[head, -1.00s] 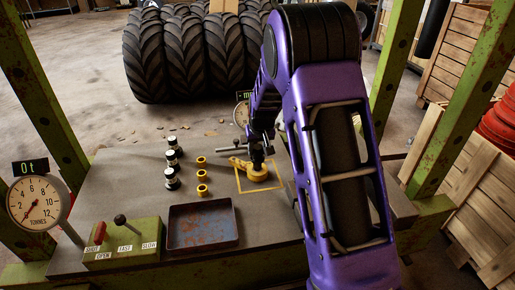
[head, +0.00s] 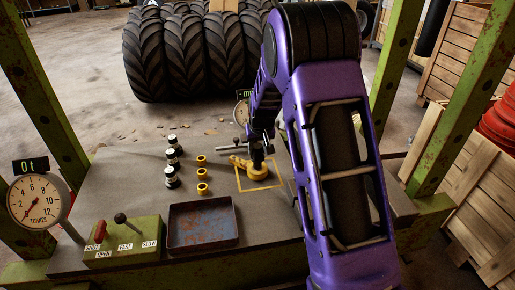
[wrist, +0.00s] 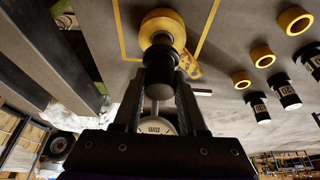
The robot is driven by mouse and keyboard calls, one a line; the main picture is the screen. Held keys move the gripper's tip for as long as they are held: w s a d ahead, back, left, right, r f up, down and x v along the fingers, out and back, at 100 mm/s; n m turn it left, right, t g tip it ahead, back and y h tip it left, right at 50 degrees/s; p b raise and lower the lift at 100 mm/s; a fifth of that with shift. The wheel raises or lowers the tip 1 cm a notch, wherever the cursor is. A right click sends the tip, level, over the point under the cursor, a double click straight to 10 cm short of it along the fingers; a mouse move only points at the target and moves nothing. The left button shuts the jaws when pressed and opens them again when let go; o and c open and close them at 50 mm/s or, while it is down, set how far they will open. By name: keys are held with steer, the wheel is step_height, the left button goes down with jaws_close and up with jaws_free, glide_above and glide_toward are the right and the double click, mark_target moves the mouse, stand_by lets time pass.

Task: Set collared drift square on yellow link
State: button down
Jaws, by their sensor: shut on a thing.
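My gripper (head: 260,147) points down over the yellow link (head: 256,173), which lies inside a yellow square outline on the bench. In the wrist view my gripper (wrist: 167,75) is shut on a dark drift (wrist: 160,57), which stands between the fingers. The drift's far end meets or overlaps a round yellow part (wrist: 160,25). I cannot tell whether that part is the drift's collar or the link's eye, or whether they touch. The link's narrower arm reaches left in the head view. Fingers and my wrist hide part of the drift.
Several black-and-white drifts (head: 172,160) and yellow collars (head: 202,174) stand left of the link. A rusty tray (head: 202,224) and a green lever box (head: 122,243) are at the front. A dial gauge (head: 35,203) stands at left. Green posts (head: 43,110) frame the bench.

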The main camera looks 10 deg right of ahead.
steer(key=shift+f, duration=0.1)
stand_by(0.3)
steer(key=shift+c, duration=2.2)
jaws_free()
steer(key=shift+o, duration=0.3)
steer(key=shift+f, duration=0.15)
steer(key=p+v, duration=0.2)
steer(key=v, duration=1.5)
steer(key=shift+r, duration=0.35)
